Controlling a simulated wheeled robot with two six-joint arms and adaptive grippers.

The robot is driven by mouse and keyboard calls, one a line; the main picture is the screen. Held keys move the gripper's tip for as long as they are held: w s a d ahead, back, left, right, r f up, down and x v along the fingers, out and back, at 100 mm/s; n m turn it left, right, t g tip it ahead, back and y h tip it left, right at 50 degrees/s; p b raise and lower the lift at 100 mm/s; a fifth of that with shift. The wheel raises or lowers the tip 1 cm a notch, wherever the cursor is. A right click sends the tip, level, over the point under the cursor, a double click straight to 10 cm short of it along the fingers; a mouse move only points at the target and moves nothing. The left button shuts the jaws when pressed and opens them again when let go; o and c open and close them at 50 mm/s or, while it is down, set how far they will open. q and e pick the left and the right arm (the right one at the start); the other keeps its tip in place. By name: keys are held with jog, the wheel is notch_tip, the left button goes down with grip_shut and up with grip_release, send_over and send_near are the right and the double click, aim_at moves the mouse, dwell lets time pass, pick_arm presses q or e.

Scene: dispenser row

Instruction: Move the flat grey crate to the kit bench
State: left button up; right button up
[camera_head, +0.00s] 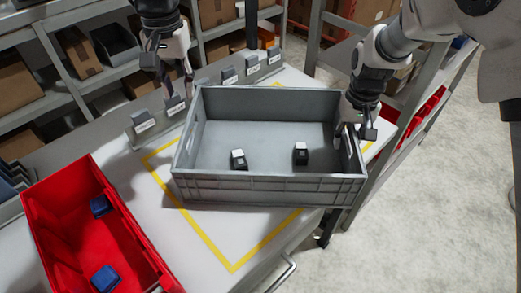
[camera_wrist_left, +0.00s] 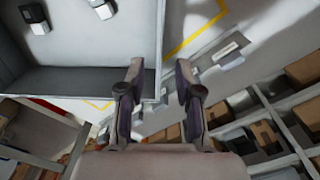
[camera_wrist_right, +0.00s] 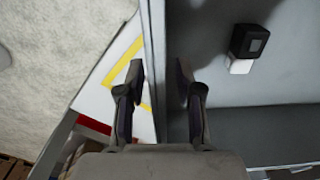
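The flat grey crate (camera_head: 270,189) sits over a yellow outline on a white bench top (camera_head: 190,240). Two small black-and-white items (camera_head: 238,160) (camera_head: 301,154) stand inside it. My left gripper (camera_head: 177,92) is open above the crate's far left corner. In the left wrist view the crate's wall (camera_wrist_left: 158,50) runs between its fingers (camera_wrist_left: 159,75). My right gripper (camera_head: 353,134) is open at the crate's right wall. In the right wrist view that wall (camera_wrist_right: 154,40) passes between the fingers (camera_wrist_right: 160,75), with gaps on both sides.
A red bin (camera_head: 72,230) with blue blocks (camera_head: 104,279) stands at the front left. A row of grey labelled dispensers (camera_head: 228,76) lines the bench's back. Shelves with cardboard boxes (camera_head: 75,50) stand behind. Pale open floor (camera_head: 430,220) lies to the right.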

notch_tip(320, 180, up, 12)
dwell(0.4)
